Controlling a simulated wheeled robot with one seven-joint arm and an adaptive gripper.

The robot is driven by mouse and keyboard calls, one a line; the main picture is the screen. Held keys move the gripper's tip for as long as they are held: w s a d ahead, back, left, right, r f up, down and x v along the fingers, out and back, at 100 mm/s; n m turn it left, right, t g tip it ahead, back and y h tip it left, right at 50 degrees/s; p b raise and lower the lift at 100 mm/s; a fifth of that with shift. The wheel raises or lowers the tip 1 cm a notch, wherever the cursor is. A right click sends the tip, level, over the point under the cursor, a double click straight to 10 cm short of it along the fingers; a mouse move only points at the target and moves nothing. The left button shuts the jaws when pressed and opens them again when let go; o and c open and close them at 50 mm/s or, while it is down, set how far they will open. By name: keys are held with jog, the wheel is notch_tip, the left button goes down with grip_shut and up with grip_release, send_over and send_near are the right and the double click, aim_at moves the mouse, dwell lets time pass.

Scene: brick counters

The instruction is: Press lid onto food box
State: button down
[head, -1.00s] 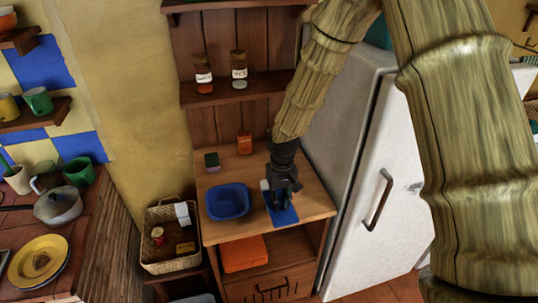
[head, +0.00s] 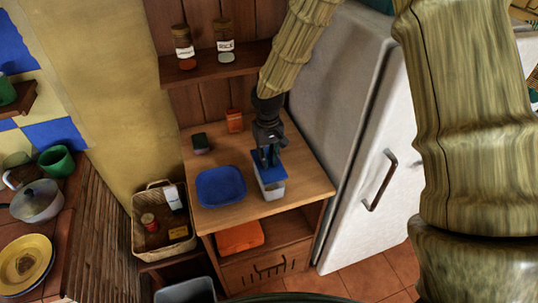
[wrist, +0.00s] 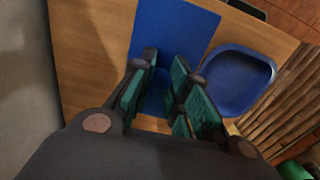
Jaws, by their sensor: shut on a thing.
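The blue lid (head: 268,162) is at the top of the white food box (head: 271,190), on the wooden counter. The lid covers the back of the box, and the box's pale front shows below it. I cannot tell whether the lid is seated or held just above the rim. My gripper (head: 268,150) points down and is shut on the lid. In the wrist view my gripper (wrist: 160,95) has its teal-padded fingers around a raised blue part of the lid (wrist: 178,28). The food box is hidden there.
A blue dish (head: 221,187) stands close left of the box. A dark green-topped block (head: 201,143) and an orange packet (head: 234,121) stand at the back. The white fridge (head: 350,130) rises on the right. The counter's front right is clear.

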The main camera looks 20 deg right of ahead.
jog(key=shift+s+f+b, duration=0.15)
jog(key=shift+f+b, duration=0.3)
jog(key=shift+f, duration=0.35)
jog(key=shift+f+b, duration=0.45)
jog(key=shift+f, duration=0.7)
jog(key=shift+p, duration=0.35)
jog(key=shift+f, duration=0.2)
dwell(1.7)
jog(key=c, duration=1.3)
grip_release()
jog(key=shift+o, duration=0.2)
jog(key=o, duration=0.4)
jog(key=shift+o, duration=0.2)
jog(key=shift+r+p, duration=0.1)
jog(key=shift+p, duration=0.2)
